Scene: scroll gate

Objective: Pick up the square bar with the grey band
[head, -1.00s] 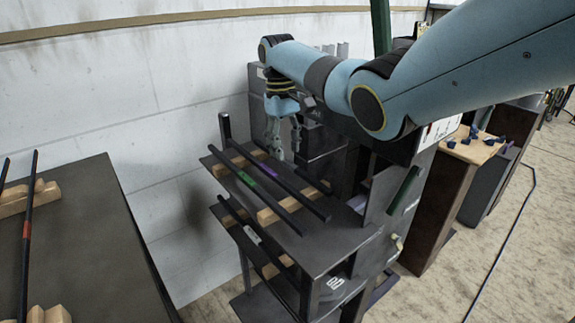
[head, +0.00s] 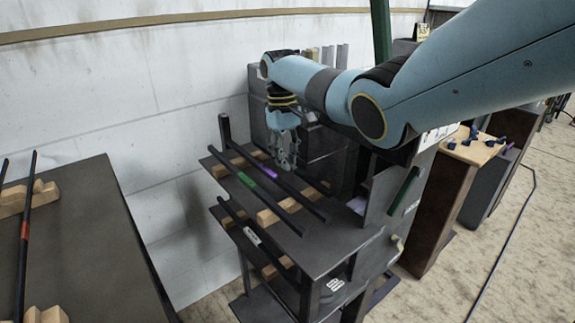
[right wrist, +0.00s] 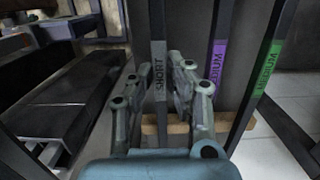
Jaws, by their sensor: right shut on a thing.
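The square bar with the grey band (right wrist: 159,82), lettered SHORT, stands between the fingers of my right gripper (right wrist: 165,64) in the right wrist view. The gripper is shut on it at the band. In the head view my right gripper (head: 287,158) is at the back right of the upper shelf, and hides most of this bar. The purple-banded bar (right wrist: 218,62) and the green-banded bar (right wrist: 267,70) are beside it, apart from the fingers. They also show in the head view as the purple band (head: 268,173) and green band (head: 245,177). My left gripper is out of view.
The bars lie across wooden rests (head: 282,214) on the dark upper shelf (head: 335,238). A lower shelf holds a bar with a pale band (head: 253,237). At left, a dark table (head: 85,240) carries a red-banded bar (head: 25,230). An upright post (head: 224,130) stands at the shelf's back.

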